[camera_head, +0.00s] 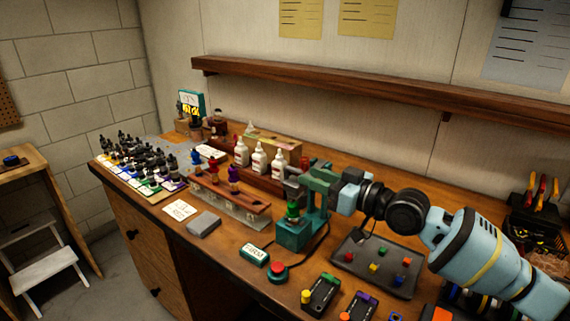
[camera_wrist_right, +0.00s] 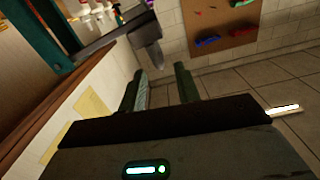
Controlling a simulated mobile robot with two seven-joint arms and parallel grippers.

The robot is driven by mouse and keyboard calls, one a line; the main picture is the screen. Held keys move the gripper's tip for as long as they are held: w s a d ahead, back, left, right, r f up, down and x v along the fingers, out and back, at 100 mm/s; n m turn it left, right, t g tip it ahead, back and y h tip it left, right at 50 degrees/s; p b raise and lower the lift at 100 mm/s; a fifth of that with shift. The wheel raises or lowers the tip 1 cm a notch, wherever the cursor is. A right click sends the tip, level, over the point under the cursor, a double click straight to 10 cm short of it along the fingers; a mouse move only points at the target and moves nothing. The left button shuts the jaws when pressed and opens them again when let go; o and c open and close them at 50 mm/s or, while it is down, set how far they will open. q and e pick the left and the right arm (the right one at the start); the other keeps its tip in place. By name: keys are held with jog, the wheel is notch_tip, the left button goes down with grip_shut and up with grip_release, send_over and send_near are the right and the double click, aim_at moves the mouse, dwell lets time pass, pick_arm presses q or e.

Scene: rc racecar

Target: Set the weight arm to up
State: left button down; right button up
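A teal press-like stand (camera_head: 322,205) with a green knob-like piece (camera_head: 293,209) on its base stands near the middle of the bench in the head view. A grey arm with a blocky end (camera_head: 293,187), which looks like the weight arm, sits at its upper left. In the right wrist view the grey block (camera_wrist_right: 147,42) hangs just beyond and between my fingertips. My right gripper (camera_wrist_right: 159,72) has its fingers apart with nothing clamped. In the head view it reaches in from the right beside the stand, its fingertips mostly hidden. My left gripper is out of view.
A wooden rack (camera_head: 228,204) and white bottles (camera_head: 259,161) stand left of the stand. A red button (camera_head: 278,272) and a small teal display (camera_head: 254,254) lie in front. A dark tray (camera_head: 372,262) with small colored blocks lies under my right arm. A shelf (camera_head: 380,92) runs above.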

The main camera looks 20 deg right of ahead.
aim_at(291, 169)
jog(key=shift+x, duration=3.9)
jog(key=shift+c, duration=0.4)
grip_shut()
